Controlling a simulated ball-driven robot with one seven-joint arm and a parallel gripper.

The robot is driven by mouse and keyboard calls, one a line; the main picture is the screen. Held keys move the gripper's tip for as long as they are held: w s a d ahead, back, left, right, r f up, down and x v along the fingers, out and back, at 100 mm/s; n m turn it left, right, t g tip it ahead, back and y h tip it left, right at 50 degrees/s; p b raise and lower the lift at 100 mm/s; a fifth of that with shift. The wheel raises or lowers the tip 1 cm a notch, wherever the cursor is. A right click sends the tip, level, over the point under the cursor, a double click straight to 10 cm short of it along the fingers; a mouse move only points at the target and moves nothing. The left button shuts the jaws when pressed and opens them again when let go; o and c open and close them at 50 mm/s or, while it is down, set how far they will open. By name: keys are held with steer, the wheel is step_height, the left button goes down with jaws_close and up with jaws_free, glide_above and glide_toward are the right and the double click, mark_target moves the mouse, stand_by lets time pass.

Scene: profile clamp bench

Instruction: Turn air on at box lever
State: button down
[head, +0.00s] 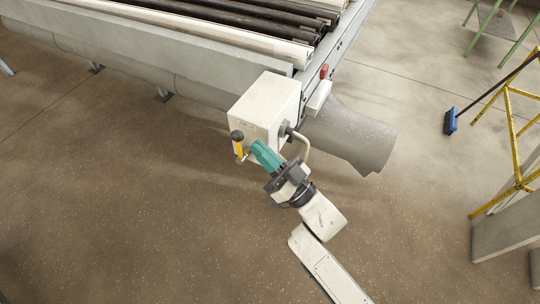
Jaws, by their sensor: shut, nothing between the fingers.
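The cream control box (267,105) is fixed at the near corner of the clamp bench. Its lever (239,147), yellow with a dark ball knob (237,135), stands out from the box's left front side, knob end up. My gripper (256,148) is teal and shut, with nothing in it. Its tip is just right of the lever, in front of the box's lower part. I cannot tell whether the tip touches the lever or the box. The gripper hides part of the box's lower front.
The bench (150,45) carries dark and white profiles (245,22). A grey duct (350,135) runs beneath it and ends right of the box. A hose (304,143) hangs beside the box. A blue broom (451,121) and yellow stand (512,130) are at right. The floor in front is clear.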

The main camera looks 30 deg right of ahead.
steer(key=shift+a+x, duration=0.15)
steer(key=shift+x, duration=0.7)
steer(key=shift+a+x, duration=0.15)
steer(key=shift+x, duration=0.65)
steer(key=shift+s, duration=0.1)
